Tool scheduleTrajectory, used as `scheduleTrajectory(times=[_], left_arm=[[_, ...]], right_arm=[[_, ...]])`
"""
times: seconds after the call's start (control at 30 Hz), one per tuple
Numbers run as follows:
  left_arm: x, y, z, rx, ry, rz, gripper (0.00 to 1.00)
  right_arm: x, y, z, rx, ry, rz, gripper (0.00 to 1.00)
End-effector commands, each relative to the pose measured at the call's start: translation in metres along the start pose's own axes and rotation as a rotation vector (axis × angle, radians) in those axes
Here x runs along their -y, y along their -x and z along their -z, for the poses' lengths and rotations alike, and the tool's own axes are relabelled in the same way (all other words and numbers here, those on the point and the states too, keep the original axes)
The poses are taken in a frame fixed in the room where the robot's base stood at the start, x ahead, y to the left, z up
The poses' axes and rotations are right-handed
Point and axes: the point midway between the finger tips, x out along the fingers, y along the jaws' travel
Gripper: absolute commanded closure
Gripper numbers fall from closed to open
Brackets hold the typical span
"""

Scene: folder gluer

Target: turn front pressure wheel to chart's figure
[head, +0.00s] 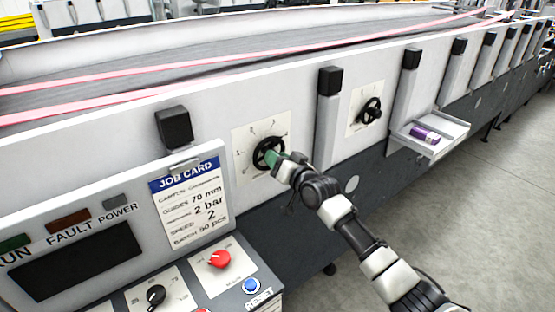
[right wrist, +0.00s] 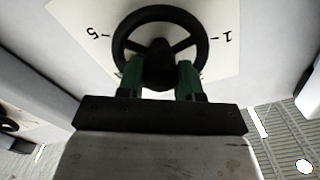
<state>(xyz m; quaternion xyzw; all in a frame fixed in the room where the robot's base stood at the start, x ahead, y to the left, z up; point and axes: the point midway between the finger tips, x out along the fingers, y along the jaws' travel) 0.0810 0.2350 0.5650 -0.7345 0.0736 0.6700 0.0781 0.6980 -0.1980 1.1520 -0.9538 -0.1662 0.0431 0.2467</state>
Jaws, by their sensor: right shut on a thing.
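A black handwheel (head: 262,146) sits on a white numbered dial plate (head: 243,167) on the machine's side. My right gripper (head: 277,158) is shut on this wheel. In the right wrist view its green fingers (right wrist: 161,80) lie on either side of the dark hub of the wheel (right wrist: 199,28); the figures 5 and 1 show upside down on the plate. The job card (head: 193,207) reads guides 70 mm, 2 bar, speed 2 and batch 50 pcs; some of its small labels are hard to read. My left gripper is not in view.
A second black wheel (head: 371,111) on its own plate is farther along the machine. A small shelf (head: 449,144) holds a purple box (head: 424,134). The control panel in front has a red knob (head: 219,259), a black knob (head: 155,295) and a blue reset button (head: 251,286). The floor at right is clear.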

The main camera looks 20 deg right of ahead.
Motion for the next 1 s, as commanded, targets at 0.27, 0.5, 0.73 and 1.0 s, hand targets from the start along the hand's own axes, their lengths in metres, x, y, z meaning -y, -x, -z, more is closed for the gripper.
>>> scheduleTrajectory(times=[0.27,0.5,0.73,1.0], left_arm=[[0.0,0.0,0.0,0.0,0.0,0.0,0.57],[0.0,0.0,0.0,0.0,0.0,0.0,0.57],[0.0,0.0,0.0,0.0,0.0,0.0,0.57],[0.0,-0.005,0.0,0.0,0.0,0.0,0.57]], right_arm=[[-0.001,0.0,-0.003,0.008,-0.001,-0.003,0.88],[-0.001,0.0,-0.002,0.005,0.0,-0.002,0.39],[0.0,0.0,-0.001,0.002,0.0,-0.001,0.39],[-0.001,0.024,-0.003,0.002,-0.001,0.0,0.39]])
